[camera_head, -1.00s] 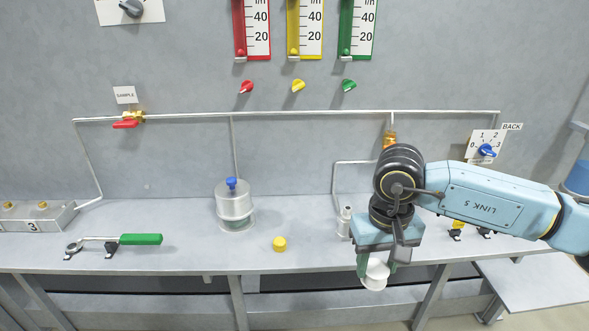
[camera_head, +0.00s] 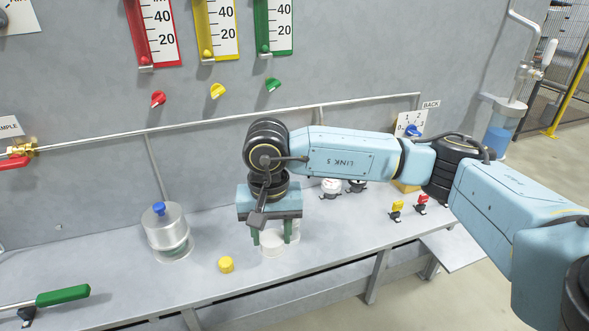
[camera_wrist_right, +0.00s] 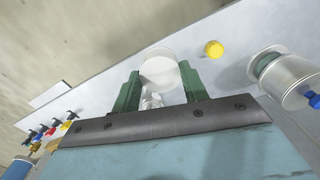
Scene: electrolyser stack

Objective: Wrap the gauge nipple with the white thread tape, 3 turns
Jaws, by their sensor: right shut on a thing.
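My right gripper (camera_head: 273,240) is shut on the white thread tape (camera_head: 272,246), a white roll held between its green fingers. The roll also shows between the fingertips in the right wrist view (camera_wrist_right: 160,70). A small pale metal fitting (camera_wrist_right: 152,101), perhaps the gauge nipple, shows between the fingers just behind the roll. I cannot tell whether tape touches it or is wound on it. In the head view my gripper hides that spot. My left gripper is in neither view now.
A white-topped part (camera_head: 330,187) and small yellow and red parts (camera_head: 397,208) stand to the right.

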